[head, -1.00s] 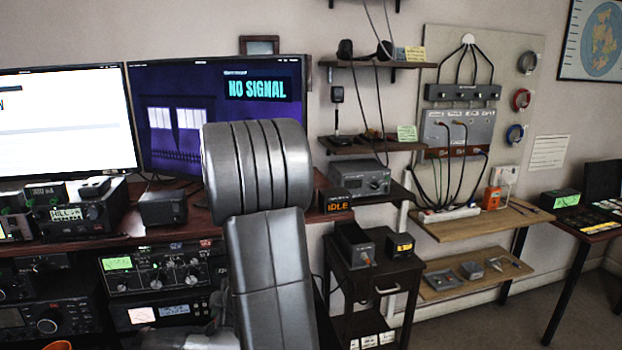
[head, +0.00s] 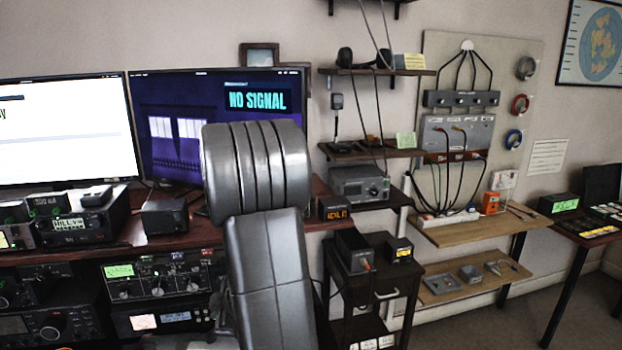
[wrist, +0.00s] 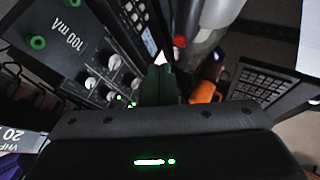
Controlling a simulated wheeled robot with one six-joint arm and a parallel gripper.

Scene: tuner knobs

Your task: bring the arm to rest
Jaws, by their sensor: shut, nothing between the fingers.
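My arm rises in the middle of the head view, its grey link hiding part of the desk. My gripper is not visible there. In the wrist view my gripper (wrist: 158,84) shows as dark green fingers shut together, with nothing seen between them. A tuner with several knobs (head: 155,280) sits on the shelf under the desk in the head view. Knobs on a dark panel (wrist: 104,82) show left of the fingers in the wrist view, tilted by the camera angle. I cannot tell whether the fingers touch anything.
Two monitors (head: 62,130) stand on the desk, the right one reading NO SIGNAL. A small dark cabinet (head: 385,270) stands right of my arm. Wooden shelves (head: 480,232) hang on the right wall. An orange object (wrist: 207,88) is close right of the fingers. Floor shows at lower right.

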